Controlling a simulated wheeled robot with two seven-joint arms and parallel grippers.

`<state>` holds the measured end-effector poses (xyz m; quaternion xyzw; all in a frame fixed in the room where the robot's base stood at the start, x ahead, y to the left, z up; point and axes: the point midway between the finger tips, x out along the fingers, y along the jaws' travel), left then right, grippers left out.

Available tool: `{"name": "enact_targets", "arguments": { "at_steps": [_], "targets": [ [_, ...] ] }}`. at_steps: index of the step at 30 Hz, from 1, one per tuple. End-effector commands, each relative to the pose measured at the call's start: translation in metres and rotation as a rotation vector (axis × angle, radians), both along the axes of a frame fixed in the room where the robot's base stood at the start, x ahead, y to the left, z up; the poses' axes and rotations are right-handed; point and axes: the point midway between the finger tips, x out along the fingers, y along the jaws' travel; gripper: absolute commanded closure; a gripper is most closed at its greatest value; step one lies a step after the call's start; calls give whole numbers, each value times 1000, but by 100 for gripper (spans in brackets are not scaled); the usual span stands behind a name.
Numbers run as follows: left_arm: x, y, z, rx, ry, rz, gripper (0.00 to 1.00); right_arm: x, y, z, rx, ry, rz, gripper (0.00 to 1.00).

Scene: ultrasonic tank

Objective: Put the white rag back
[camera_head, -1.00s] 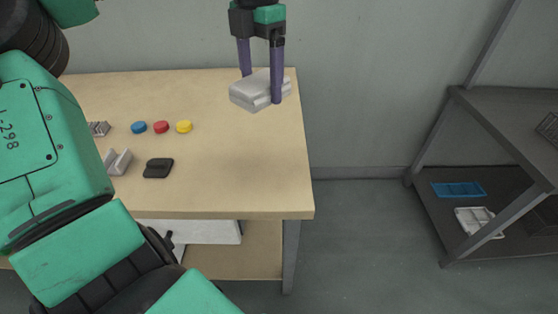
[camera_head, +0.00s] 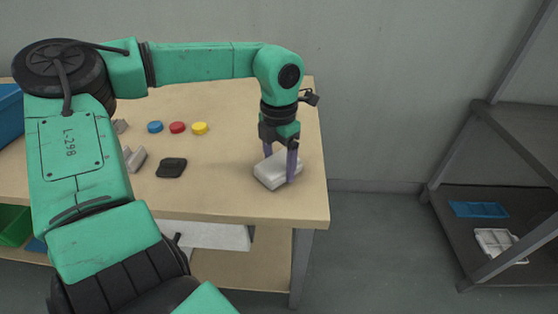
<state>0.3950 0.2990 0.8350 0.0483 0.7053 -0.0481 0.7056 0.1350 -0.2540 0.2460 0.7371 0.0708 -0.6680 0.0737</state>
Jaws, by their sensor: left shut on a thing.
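The white rag (camera_head: 270,175) is a folded, block-like white cloth near the right front part of the wooden table (camera_head: 225,203). My left gripper (camera_head: 278,170) points down over it, with its purple fingers on either side, shut on the rag. The rag is at or just above the tabletop; I cannot tell if it touches. My right gripper is not in view.
Blue (camera_head: 155,127), red (camera_head: 177,127) and yellow (camera_head: 200,128) round pieces lie left of the rag. A black block (camera_head: 172,168) and a grey holder (camera_head: 134,159) lie nearer the front. A dark shelf (camera_head: 505,130) stands at right. The table's right side is clear.

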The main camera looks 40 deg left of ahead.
Motion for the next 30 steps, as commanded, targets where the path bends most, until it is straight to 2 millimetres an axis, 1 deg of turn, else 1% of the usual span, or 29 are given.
{"name": "enact_targets", "arguments": {
  "at_steps": [5,6,7,14,17,20,23,24,27,30],
  "targets": [
    [0,0,-3,0,0,0,72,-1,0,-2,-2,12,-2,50],
    [0,0,-2,0,0,0,8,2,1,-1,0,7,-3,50],
    [0,0,-2,0,0,0,0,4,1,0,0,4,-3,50],
    [0,0,-2,0,0,0,0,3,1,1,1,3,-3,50],
    [0,0,4,0,-1,0,0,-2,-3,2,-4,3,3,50],
    [1,0,25,2,-4,1,0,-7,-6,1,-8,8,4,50],
    [1,0,54,2,-5,0,0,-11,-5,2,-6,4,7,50],
    [1,0,66,3,-5,1,0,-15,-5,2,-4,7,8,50],
    [0,0,92,3,-2,-1,0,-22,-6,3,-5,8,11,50],
    [0,0,111,2,0,0,0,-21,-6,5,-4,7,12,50]
  ]
}}
